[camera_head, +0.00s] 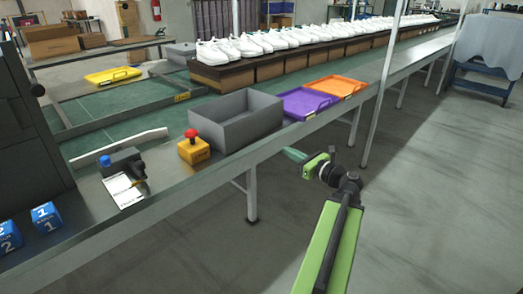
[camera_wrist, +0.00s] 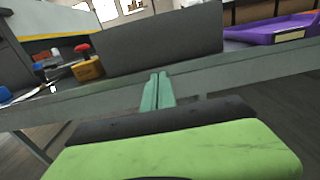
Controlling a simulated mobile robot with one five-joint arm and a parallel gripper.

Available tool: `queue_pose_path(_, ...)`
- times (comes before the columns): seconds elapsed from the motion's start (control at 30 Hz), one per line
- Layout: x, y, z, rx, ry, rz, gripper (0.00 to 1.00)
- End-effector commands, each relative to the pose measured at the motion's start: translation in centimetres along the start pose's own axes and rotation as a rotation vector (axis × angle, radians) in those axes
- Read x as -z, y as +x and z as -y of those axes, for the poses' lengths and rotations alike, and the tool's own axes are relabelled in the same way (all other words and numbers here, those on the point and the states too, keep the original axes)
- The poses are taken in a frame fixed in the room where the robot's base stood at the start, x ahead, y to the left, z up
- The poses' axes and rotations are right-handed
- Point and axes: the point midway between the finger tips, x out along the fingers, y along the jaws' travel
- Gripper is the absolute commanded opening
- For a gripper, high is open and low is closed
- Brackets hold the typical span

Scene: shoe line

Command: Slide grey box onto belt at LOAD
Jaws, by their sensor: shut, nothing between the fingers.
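The grey box (camera_head: 236,121), open-topped and empty, sits upright on the metal ledge along the near side of the green belt (camera_head: 130,114). In the wrist view the near wall of the grey box (camera_wrist: 160,45) fills the upper middle. My gripper (camera_head: 290,153) is shut and empty, in front of the ledge and to the right of the box. In the wrist view my gripper's fingertips (camera_wrist: 158,76) are together, pointing at the box's lower edge; I cannot tell whether they touch it. A yellow label (camera_head: 182,96) lies on the far frame; its word is too small to read.
A yellow block with a red button (camera_head: 194,148) stands just left of the box. Purple (camera_head: 303,103) and orange trays (camera_head: 337,87) lie to its right. A scanner (camera_head: 122,161) and blue numbered cubes (camera_head: 46,217) are at left. Rows of white shoes (camera_head: 250,46) stand behind. The near floor is clear.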

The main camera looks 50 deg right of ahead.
Motion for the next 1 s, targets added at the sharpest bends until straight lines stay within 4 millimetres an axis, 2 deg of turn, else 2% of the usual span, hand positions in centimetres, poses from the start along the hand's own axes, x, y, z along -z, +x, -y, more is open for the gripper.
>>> queue_pose_path(0.17,-0.2,1.6,-0.1,-0.006,-0.003,-0.002,0.0)
queue_pose_path(0.5,-0.1,8.9,0.0,-0.006,-0.005,-0.003,0.0)
queue_pose_path(0.7,-0.1,12.4,-0.1,-0.004,-0.005,-0.003,0.0)
queue_pose_path(0.83,-0.1,13.7,-0.1,-0.004,-0.005,-0.003,0.0)
queue_pose_path(1.0,-0.1,14.1,-0.1,-0.002,-0.005,-0.003,0.0)
